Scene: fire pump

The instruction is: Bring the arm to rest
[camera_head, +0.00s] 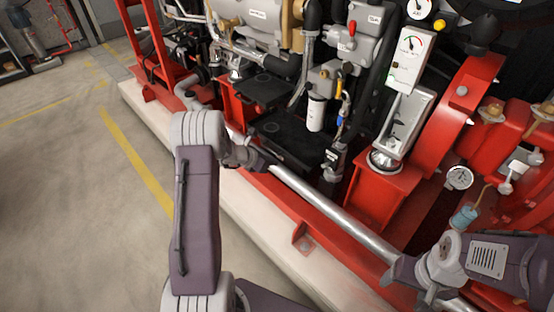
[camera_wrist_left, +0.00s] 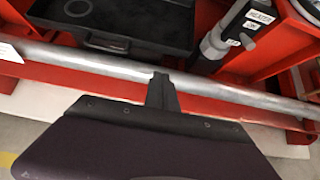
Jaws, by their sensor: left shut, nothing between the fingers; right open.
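My left arm (camera_head: 196,215) rises from the bottom of the head view and bends at the top. Its gripper (camera_head: 262,160) is above the near edge of the pump frame, close to a silver pipe (camera_head: 330,210). In the left wrist view the left gripper (camera_wrist_left: 162,86) has its fingers together with nothing between them, and they overlap the pipe in the picture; I cannot tell whether they touch it. My right gripper (camera_head: 402,270) is at the lower right, near the pipe's right end. It is open, though its fingers are small and dark there.
The red pump frame (camera_head: 310,245) stands on a pale plinth (camera_head: 250,210). A black tray (camera_wrist_left: 120,25) lies behind the pipe. Gauges (camera_head: 459,178), a white filter (camera_head: 316,113) and hoses crowd the frame. The concrete floor (camera_head: 70,190) at left is clear, with yellow lines.

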